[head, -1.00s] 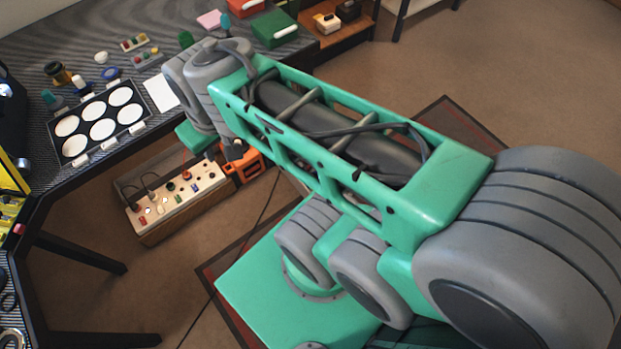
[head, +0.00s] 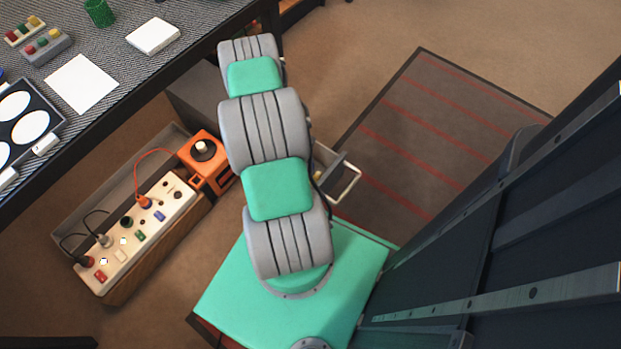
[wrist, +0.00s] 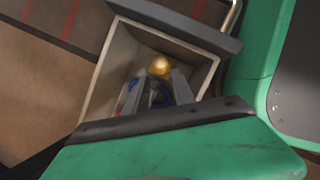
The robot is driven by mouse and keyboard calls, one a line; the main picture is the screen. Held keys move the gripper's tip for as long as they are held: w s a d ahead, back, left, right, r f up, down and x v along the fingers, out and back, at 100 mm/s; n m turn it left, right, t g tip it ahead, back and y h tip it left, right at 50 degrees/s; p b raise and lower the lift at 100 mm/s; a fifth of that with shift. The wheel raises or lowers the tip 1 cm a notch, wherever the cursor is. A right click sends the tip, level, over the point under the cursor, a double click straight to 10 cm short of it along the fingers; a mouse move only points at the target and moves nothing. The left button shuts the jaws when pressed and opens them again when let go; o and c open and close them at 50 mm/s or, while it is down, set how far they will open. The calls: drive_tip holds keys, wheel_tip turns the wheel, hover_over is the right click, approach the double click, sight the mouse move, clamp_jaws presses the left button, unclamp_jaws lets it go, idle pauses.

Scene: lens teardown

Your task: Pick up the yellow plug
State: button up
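A rounded yellow plug (wrist: 159,65) lies inside an open, pale box-like drawer (wrist: 97,98) in the wrist view. My gripper (wrist: 158,78) points down into the drawer with its two grey fingers apart. The yellow plug shows just beyond the gap between the fingertips, and I cannot tell whether they touch it.
The drawer walls stand close around my fingers. Left of my arm in the head view are an orange device (head: 204,163) and a power strip with several sockets and cords (head: 125,262). A workbench (head: 190,20) lies at the upper left. A striped mat (head: 420,125) lies on the floor at right.

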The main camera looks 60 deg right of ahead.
sight(317, 173)
drive_tip(key=b+x, duration=0.1)
drive_tip(key=x, duration=0.4)
drive_tip(key=b+x, duration=0.1)
drive_tip(key=x, duration=0.1)
drive_tip(key=shift+s+f+b, duration=0.1)
drive_tip(key=shift+s+b, duration=0.25)
drive_tip(key=shift+c, duration=0.4)
clamp_jaws()
